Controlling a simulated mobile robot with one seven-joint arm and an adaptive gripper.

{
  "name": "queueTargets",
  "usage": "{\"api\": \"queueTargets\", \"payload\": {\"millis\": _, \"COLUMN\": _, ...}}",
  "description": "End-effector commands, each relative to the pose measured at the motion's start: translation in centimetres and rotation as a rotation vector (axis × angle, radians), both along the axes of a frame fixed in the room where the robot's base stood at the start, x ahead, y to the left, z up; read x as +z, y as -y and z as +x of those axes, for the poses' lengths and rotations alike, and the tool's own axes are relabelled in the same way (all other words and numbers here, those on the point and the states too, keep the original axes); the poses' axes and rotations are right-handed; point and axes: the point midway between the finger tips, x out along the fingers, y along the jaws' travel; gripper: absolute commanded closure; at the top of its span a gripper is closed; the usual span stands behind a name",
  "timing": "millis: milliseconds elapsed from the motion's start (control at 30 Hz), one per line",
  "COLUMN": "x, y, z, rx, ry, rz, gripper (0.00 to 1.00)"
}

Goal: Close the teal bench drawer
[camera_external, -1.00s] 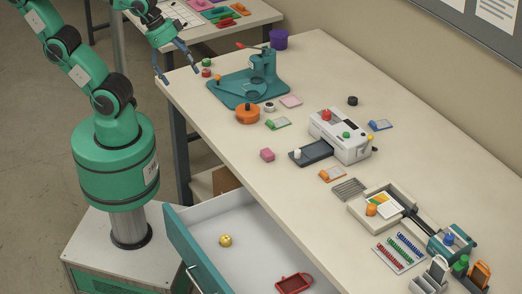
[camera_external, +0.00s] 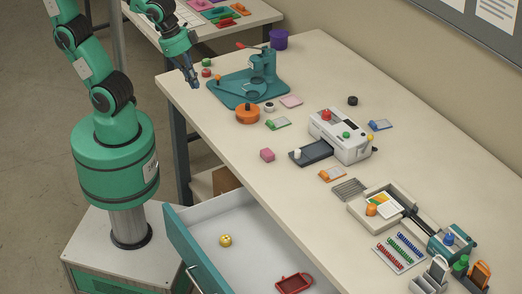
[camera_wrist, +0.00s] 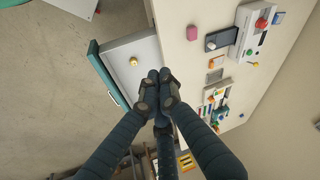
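The bench drawer (camera_external: 190,252) has a teal front and a pale inside, and it stands open below the bench edge. Its bar handle (camera_external: 193,280) shows on the front, near the picture's bottom edge. A gold ball (camera_external: 225,240) and a red tray-like piece (camera_external: 294,284) lie in the drawer. My gripper (camera_external: 194,85) is shut and empty above the far left end of the bench, well away from the drawer. In the wrist view its dark fingers (camera_wrist: 158,96) meet, and the drawer's teal front (camera_wrist: 106,76) shows beyond them to the left.
The bench top (camera_external: 225,141) bears a teal press (camera_external: 248,88), an orange round piece (camera_external: 247,114), a white laminator (camera_external: 340,136) and a beige tray (camera_external: 361,205). Another table (camera_external: 250,14) stands behind.

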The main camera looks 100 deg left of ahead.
Motion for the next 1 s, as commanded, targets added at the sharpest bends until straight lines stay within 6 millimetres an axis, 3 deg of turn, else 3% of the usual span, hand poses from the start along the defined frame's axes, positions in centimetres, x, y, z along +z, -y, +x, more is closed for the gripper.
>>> {"api": "queueTargets", "payload": {"millis": 200, "x": -2.0, "y": 4.1, "z": 3.2, "rx": -0.198, "ry": -0.099, "rz": 0.111, "gripper": 1.00}}
{"api": "queueTargets", "payload": {"millis": 500, "x": -5.8, "y": 10.8, "z": 6.5, "rx": -0.471, "ry": -0.208, "rz": 0.272, "gripper": 1.00}}
{"api": "queueTargets", "payload": {"millis": 733, "x": -9.5, "y": 16.6, "z": 7.8, "rx": -0.684, "ry": -0.279, "rz": 0.406, "gripper": 1.00}}
{"api": "queueTargets", "payload": {"millis": 1000, "x": -14.9, "y": 23.9, "z": 7.7, "rx": -0.937, "ry": -0.346, "rz": 0.572, "gripper": 1.00}}
